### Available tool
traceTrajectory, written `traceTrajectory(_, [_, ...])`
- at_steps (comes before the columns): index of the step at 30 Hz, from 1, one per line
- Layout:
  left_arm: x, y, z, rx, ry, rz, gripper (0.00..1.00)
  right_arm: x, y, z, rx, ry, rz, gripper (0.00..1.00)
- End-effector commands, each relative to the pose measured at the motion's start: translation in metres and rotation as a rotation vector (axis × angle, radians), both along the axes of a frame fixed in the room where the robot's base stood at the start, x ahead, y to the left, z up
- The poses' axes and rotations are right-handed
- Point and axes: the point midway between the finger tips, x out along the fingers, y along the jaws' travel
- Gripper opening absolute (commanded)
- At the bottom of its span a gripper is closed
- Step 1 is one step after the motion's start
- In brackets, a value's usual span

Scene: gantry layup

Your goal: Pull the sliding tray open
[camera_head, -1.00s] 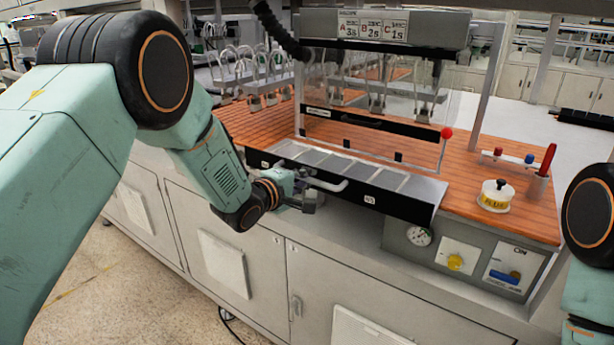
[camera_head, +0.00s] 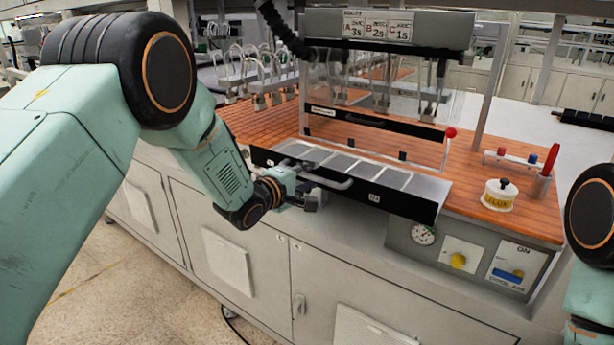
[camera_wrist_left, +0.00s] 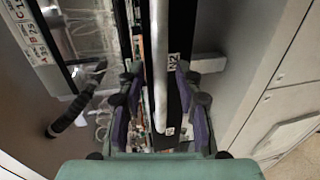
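The sliding tray (camera_head: 405,181) has a grey panelled top and a black front with a white label. It sits at the front edge of the orange bench, under the clear-fronted machine. A pale bar handle (camera_head: 345,184) stands out from its black front. My left gripper (camera_head: 310,196) is at the left part of this handle. In the left wrist view, the handle (camera_wrist_left: 159,50) runs upright between the spread fingers of my left gripper (camera_wrist_left: 160,88), with gaps visible on both sides. My right gripper is not in view; only part of my right arm shows at the right edge.
A clear guard with a red knob (camera_head: 450,132) stands behind the tray. A flux pot (camera_head: 499,195) and a red-handled tool (camera_head: 549,160) stand on the bench to the right. Below are a gauge (camera_head: 424,235), a yellow knob (camera_head: 458,260) and grey cabinet doors (camera_head: 240,265).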

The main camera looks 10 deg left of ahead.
Motion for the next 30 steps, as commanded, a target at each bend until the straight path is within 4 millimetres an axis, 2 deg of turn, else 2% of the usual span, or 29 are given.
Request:
traceTrajectory(8, [-0.008,0.003,0.002,0.0,0.0,-0.001,0.35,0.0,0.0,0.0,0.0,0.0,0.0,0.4])
traceTrajectory(24, [-0.085,0.035,0.019,-0.003,0.001,0.001,0.35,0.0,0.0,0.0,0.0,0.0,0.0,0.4])
traceTrajectory(30, [-0.104,0.043,0.023,0.0,0.001,0.001,0.35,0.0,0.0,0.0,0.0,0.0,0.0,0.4])
